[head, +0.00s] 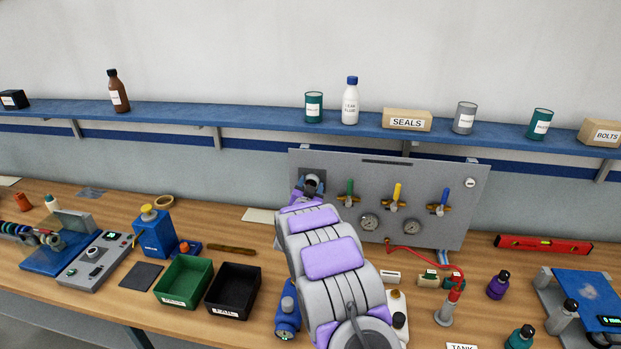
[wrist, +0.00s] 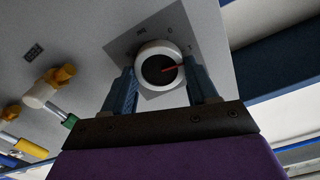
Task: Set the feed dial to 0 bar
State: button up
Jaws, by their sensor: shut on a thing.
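The feed dial is a round knob with a white rim, a dark face and a red pointer line, and it shows in the wrist view (wrist: 160,68). In the head view my gripper (head: 311,186) is at the upper left of the grey panel (head: 330,165), and my arm hides the dial there.
Green (head: 349,190), yellow (head: 397,193) and blue (head: 443,197) valve handles stand right of the dial in the head view, above two gauges (head: 369,222). Green (head: 184,281) and black (head: 233,290) bins, a blue box (head: 154,235) and several bottles crowd the bench.

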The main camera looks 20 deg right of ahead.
jog(key=n+p, duration=0.5)
jog(key=n, duration=0.1)
jog(key=shift+a, duration=0.1)
jog(key=shift+f+n+p, duration=0.2)
jog(key=shift+n+p, duration=1.2)
jog(key=shift+n, duration=0.7)
jog(key=o, duration=1)
jog(key=shift+w+a, duration=0.1)
jog(key=shift+w, duration=0.1)
jog(key=shift+o, duration=0.3)
jog(key=shift+s+r, duration=0.1)
jog(key=shift+r, duration=0.05)
jog(key=b+v, duration=0.1)
jog(key=v, duration=1.6)
jog(key=shift+a+b, duration=0.25)
jog(key=shift+b, duration=0.05)
